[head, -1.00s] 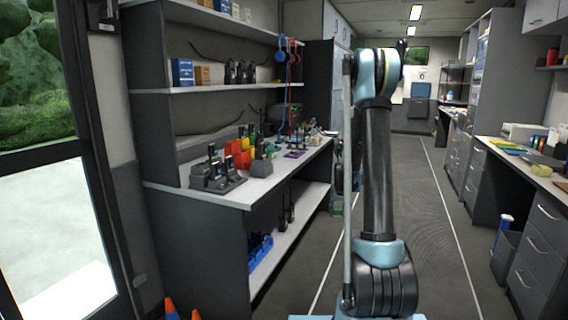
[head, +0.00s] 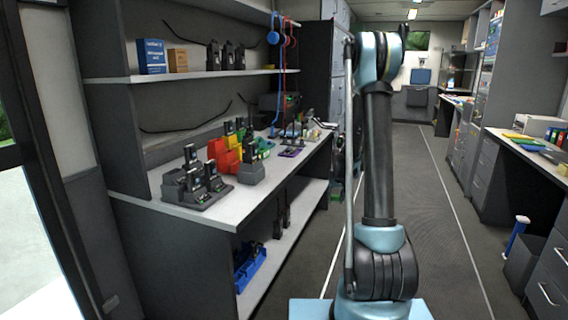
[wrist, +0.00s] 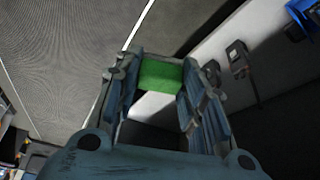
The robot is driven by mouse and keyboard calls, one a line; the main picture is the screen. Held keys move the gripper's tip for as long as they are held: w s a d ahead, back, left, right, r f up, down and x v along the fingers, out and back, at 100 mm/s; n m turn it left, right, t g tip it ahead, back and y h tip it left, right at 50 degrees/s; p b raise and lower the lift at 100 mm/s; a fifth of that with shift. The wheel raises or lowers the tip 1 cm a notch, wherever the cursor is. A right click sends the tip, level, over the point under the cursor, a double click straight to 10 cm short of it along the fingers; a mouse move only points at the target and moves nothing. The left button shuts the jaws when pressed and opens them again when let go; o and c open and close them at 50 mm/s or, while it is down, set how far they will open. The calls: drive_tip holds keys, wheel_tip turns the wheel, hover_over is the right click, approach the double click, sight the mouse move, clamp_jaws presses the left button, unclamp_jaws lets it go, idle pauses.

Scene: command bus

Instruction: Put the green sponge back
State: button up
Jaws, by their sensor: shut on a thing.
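The green sponge (wrist: 160,75) shows in the wrist view between the two fingers of my gripper (wrist: 157,78). My gripper is shut on it and holds it above the floor, beside the lower shelf of the left bench. In the head view my arm stands upright in the middle and hides most of the gripper and the sponge.
The left bench top (head: 222,197) carries radios in chargers (head: 195,180) and red, yellow and green bins (head: 228,155). A blue bin (head: 250,268) sits on its lower shelf. The right counter (head: 520,150) holds papers. The aisle floor (head: 420,190) between is clear.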

drive_tip(key=shift+w+a, duration=0.1)
drive_tip(key=shift+a, duration=0.15)
